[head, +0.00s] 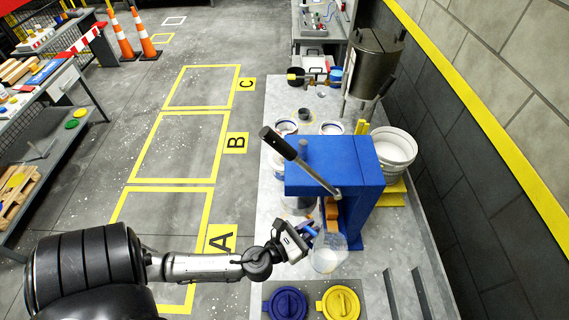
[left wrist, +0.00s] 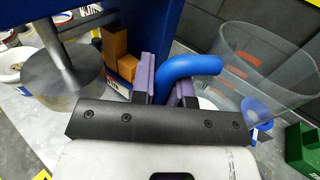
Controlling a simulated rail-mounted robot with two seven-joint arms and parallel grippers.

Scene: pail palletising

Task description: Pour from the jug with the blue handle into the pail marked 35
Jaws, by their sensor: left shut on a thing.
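The clear jug (head: 327,258) stands near the front of the bench, right of my left gripper (head: 306,233), with some pale content low inside. In the left wrist view its clear wall (left wrist: 262,62) has red marks. My left gripper is shut on its blue handle (left wrist: 188,68), which sits between the purple fingers (left wrist: 168,85). I cannot tell whether the jug touches the bench. White pails stand farther back: a large one (head: 393,152) at the right and smaller ones (head: 331,128). No number 35 is readable. My right gripper is not in view.
A blue press (head: 340,160) with a long lever (head: 300,160) stands just behind the jug. Orange blocks (left wrist: 116,52) lie by it. Blue (head: 287,304) and yellow (head: 340,303) lids lie in front. A dark tank (head: 373,62) stands at the back. The floor bays at left are clear.

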